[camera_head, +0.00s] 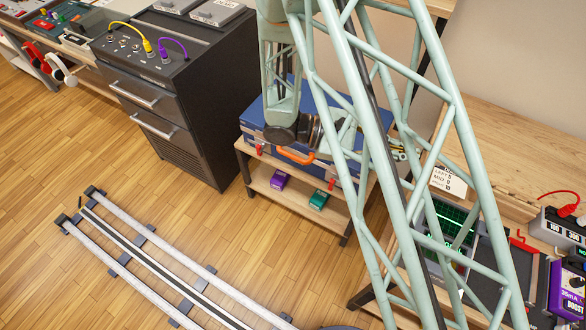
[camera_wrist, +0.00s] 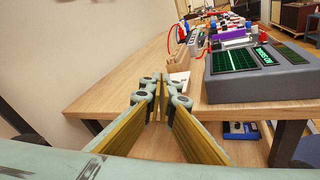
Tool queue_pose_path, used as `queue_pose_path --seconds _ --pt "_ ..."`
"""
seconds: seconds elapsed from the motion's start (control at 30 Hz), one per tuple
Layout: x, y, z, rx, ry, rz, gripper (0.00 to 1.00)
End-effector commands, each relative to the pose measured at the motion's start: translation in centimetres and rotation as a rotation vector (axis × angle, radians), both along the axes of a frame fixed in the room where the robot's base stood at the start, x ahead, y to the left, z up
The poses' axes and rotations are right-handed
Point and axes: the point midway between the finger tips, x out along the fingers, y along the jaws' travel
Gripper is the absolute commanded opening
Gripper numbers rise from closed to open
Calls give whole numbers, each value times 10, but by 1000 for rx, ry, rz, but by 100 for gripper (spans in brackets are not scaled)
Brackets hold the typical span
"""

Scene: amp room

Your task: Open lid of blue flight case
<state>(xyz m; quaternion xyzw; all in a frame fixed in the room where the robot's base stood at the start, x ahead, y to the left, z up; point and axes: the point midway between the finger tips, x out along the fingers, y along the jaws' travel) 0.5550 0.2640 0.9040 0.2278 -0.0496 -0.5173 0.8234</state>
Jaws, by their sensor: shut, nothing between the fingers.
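The blue flight case (camera_head: 253,118) sits on top of a low wooden shelf unit in the head view. Its lid looks down. It has an orange handle (camera_head: 295,157) on the front and red latches (camera_head: 331,184) near the front corners. My lattice arm hides much of its top and right side. My gripper (camera_head: 399,152) shows in part behind the arm, near the case's right end; I cannot tell whether it touches the case. In the wrist view my gripper (camera_wrist: 162,82) is shut and empty, its tips pointing along a wooden desk. The case is not seen there.
A black drawer cabinet (camera_head: 190,120) stands left. The wooden desk (camera_head: 500,110), with a green-screened instrument (camera_wrist: 258,65), is right. Rails (camera_head: 160,260) lie on the floor.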

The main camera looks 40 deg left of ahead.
Motion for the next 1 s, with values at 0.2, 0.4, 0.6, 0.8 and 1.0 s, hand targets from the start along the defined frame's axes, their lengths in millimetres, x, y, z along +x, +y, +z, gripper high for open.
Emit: queue_pose_path --seconds 0.2,0.4,0.6,0.8,1.0 --pt "0 39 -32 -75 6 118 0" --pt "-3 75 -60 -141 6 227 0" --pt "-10 111 -90 -204 3 336 0" --pt "-21 146 -122 -266 -2 445 0" --pt "-37 180 -156 -326 -11 556 0"
